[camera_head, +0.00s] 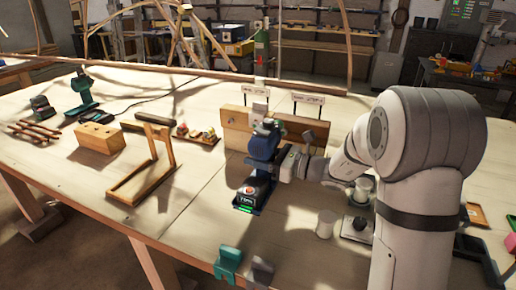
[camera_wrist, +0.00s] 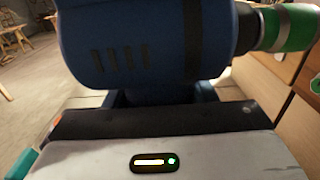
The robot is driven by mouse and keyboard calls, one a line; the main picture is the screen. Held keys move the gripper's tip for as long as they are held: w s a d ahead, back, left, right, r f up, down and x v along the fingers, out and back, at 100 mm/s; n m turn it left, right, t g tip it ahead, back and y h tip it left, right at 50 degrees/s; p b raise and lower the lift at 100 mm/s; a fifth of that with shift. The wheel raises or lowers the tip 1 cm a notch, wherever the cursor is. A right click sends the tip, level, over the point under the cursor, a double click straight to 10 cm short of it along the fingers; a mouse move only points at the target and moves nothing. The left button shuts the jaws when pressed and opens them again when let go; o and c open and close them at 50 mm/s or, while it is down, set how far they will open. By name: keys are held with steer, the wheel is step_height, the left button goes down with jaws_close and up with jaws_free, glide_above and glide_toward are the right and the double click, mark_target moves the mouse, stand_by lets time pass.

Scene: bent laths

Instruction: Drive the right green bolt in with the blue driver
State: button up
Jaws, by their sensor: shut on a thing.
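The blue driver (camera_head: 264,143) stands upright near the table's middle, in front of an upright wooden board (camera_head: 236,124). Its dark base with a red spot and a lit label (camera_head: 252,190) faces the front. My gripper (camera_head: 288,163) is shut on the driver from the right. In the wrist view the driver's blue body (camera_wrist: 150,45) fills the top, and a green collar (camera_wrist: 292,27) sits at its nose on the right. The wooden board (camera_wrist: 262,85) shows beyond. I cannot make out the right green bolt or whether the driver's tip touches anything.
Two small white signs (camera_head: 309,98) rise above the board. A wooden frame (camera_head: 150,170) and a light wooden block (camera_head: 100,138) stand left. White cups (camera_head: 325,224) stand close to my arm on the right. Teal clamps (camera_head: 228,262) sit at the front edge.

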steer(key=shift+w+d+f+b, duration=0.1)
steer(key=shift+w+f+b, duration=0.1)
steer(key=shift+f+b, duration=0.8)
steer(key=shift+w+d+f+b, duration=0.15)
steer(key=shift+f+b, duration=0.5)
steer(key=shift+f, duration=0.65)
steer(key=shift+w+d+f, duration=0.1)
steer(key=shift+w+d, duration=0.1)
steer(key=shift+w, duration=0.4)
steer(key=shift+w+d, duration=0.15)
steer(key=shift+w, duration=0.45)
